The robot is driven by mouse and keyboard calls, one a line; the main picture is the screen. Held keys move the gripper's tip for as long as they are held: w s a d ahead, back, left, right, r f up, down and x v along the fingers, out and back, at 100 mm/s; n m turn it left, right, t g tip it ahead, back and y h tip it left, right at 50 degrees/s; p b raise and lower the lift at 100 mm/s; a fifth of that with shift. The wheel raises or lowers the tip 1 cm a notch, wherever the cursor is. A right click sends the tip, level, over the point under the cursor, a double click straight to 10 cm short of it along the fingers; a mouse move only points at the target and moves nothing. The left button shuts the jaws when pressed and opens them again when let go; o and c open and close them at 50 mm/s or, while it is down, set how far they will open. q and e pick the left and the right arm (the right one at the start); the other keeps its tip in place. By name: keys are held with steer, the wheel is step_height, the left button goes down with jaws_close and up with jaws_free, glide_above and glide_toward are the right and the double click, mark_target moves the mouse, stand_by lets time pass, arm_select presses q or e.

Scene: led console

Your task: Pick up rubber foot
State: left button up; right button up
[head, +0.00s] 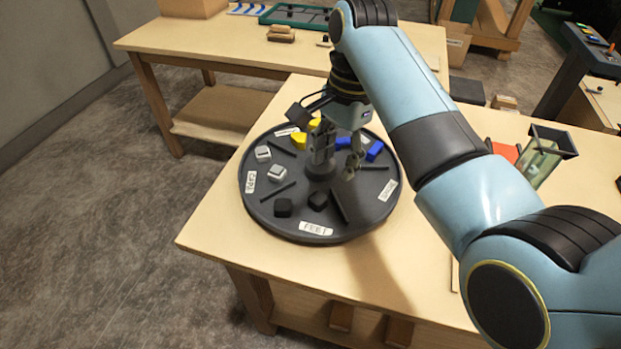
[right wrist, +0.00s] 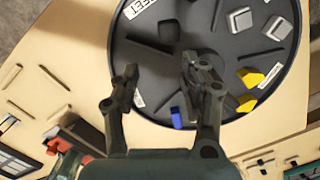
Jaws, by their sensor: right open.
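Two small black rubber feet lie on the round dark tray (head: 350,222) by its FEET label. One rubber foot (head: 283,208) is nearer the left rim; the other rubber foot (head: 318,200) is nearer the middle. My right gripper (head: 336,168) is open and empty over the tray, a little beyond the second foot in the head view. In the right wrist view, a dark block that looks like a rubber foot (right wrist: 169,30) lies ahead of the open fingertips (right wrist: 158,68), apart from them. My left gripper is not in view.
Dark divider bars split the tray. Grey caps (head: 277,172), yellow pieces (head: 299,140) and blue pieces (head: 374,150) lie in its other sections. A clear-sided holder (head: 541,160) and a red item (head: 504,151) stand at the right. The table's front left is bare.

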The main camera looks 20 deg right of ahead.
mark_target(318, 197)
steer(key=shift+m, duration=0.3)
steer(key=f, duration=0.1)
steer(key=a+f, duration=0.1)
steer(key=f, duration=0.1)
steer(key=shift+w+a+f, duration=0.15)
steer(key=shift+w+f, duration=0.15)
steer(key=shift+f, duration=0.1)
steer(key=shift+a+f, duration=0.1)
steer(key=shift+f, duration=0.2)
steer(key=f, duration=0.2)
steer(key=a+f, duration=0.1)
steer(key=f, duration=0.2)
steer(key=shift+a, duration=0.1)
steer(key=shift+c, duration=0.5)
steer(key=c, duration=0.5)
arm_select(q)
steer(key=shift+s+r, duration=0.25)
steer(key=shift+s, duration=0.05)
arm_select(e)
steer(key=shift+c, duration=0.2)
steer(key=shift+r, duration=0.15)
